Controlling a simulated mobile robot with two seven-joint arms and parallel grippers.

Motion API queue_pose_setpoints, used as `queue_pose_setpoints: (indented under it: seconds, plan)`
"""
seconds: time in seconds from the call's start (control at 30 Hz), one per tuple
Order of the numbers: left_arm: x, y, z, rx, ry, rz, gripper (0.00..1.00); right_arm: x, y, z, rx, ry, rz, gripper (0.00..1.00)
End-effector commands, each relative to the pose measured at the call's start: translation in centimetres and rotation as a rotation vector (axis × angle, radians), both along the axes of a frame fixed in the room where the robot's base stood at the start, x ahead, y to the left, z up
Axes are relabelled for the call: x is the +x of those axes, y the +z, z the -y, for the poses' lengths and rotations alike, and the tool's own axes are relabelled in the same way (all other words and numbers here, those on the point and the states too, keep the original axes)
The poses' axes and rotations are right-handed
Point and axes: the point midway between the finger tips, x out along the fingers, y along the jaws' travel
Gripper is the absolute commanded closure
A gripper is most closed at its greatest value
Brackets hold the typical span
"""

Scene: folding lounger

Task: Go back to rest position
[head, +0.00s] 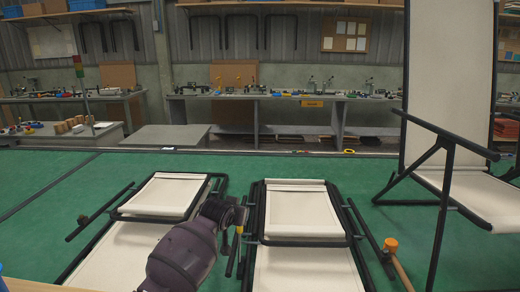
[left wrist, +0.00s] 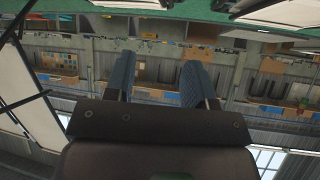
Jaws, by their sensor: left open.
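Two low folded loungers with cream fabric and dark tube frames lie in the head view, one at left (head: 165,193) and one in the middle (head: 302,207). An unfolded lounger (head: 450,85) stands at the right with its back upright. My left gripper (head: 236,214) is above the gap between the two folded loungers. In the left wrist view its two blue fingers (left wrist: 158,75) are wide apart with nothing between them. That view is upside down and shows the back benches beyond the fingers. My right gripper is not in view.
A mallet with an orange head (head: 391,244) lies right of the middle lounger. Long grey workbenches (head: 270,97) with small tools line the back wall. A low grey table (head: 165,137) is at back left. Green floor (head: 280,167) is clear behind the folded loungers.

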Motion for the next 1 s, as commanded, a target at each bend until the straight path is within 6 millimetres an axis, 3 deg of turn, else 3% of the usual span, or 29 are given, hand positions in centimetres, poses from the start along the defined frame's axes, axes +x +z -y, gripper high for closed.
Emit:
queue_pose_setpoints:
  seconds: [0.03, 0.13, 0.37, 0.57, 1.0]
  plan:
    - [0.2, 1.7, 0.4, -0.007, -0.016, 0.056, 0.5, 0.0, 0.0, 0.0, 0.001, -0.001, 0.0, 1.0]
    - [0.0, 4.2, 0.8, -0.018, -0.046, 0.163, 0.5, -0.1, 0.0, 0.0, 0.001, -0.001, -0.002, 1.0]
    - [-2.7, 5.1, -0.7, -0.042, -0.066, 0.325, 0.5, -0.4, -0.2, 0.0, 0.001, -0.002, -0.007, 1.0]
    - [-6.8, 3.0, -3.3, -0.055, -0.05, 0.408, 0.5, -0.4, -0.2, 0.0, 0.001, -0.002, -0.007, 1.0]
    - [-20.1, -4.8, -11.1, -0.042, 0.057, 0.445, 0.5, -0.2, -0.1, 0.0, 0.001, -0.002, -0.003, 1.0]
